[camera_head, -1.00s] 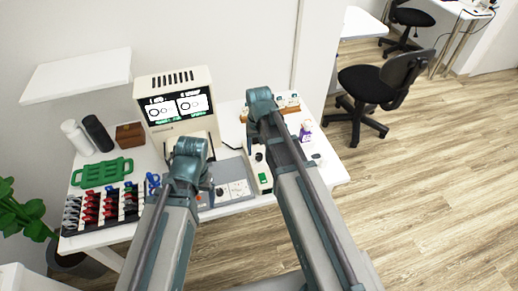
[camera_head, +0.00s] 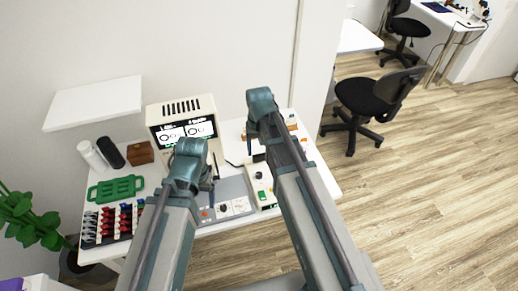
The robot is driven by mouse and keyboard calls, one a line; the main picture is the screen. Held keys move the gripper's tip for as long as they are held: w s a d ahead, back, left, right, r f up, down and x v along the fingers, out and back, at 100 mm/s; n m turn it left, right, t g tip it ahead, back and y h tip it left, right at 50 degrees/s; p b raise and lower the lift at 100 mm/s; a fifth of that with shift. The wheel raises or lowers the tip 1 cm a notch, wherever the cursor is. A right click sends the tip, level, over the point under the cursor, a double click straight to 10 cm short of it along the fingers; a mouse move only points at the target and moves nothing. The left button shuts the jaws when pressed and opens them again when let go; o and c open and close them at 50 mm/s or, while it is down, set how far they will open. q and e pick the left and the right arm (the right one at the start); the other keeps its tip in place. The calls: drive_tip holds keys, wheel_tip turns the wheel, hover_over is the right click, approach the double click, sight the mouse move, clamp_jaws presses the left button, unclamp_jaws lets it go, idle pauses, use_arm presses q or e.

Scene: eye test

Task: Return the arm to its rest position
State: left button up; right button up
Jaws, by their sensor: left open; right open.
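My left arm comes up from the bottom and ends in my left gripper (camera_head: 208,188), over the front of the white table (camera_head: 219,227). My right arm reaches farther up the picture, with my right gripper (camera_head: 250,143) over the right part of the table. Both grippers are small and partly hidden by their own wrists. They are open, and I see nothing held in them. Both arms are bent at the wrist and appear above the tabletop.
A monitor-like device (camera_head: 160,115), green tray (camera_head: 116,188), rack of red and dark parts (camera_head: 125,219), grey panel (camera_head: 232,196) and small device with a green switch (camera_head: 262,182) stand on the table.

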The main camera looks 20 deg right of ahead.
use_arm(q)
drive_tip(key=shift+f+b, duration=0.9)
drive_tip(key=shift+f, duration=0.05)
use_arm(e)
drive_tip(key=s+a+f+n, duration=0.1)
drive_tip(key=s+a+n, duration=0.2)
drive_tip(key=s+a, duration=0.2)
drive_tip(key=s+a+n+h, duration=0.1)
drive_tip(key=s+a+n, duration=0.2)
drive_tip(key=s, duration=0.6)
drive_tip(key=shift+s+a+f, duration=0.3)
drive_tip(key=shift+a+f, duration=0.05)
drive_tip(key=shift+a, duration=0.7)
drive_tip(key=r+m+y+p, duration=0.1)
drive_tip(key=r+m+p, duration=0.1)
drive_tip(key=m, duration=0.4)
hover_over(259, 174)
use_arm(q)
wheel_tip(259, 174, down, 12)
drive_tip(key=b, duration=1.4)
drive_tip(key=shift+a, duration=0.15)
use_arm(e)
wheel_tip(259, 174, down, 14)
drive_tip(key=shift+f, duration=0.1)
drive_tip(key=shift+c, duration=0.2)
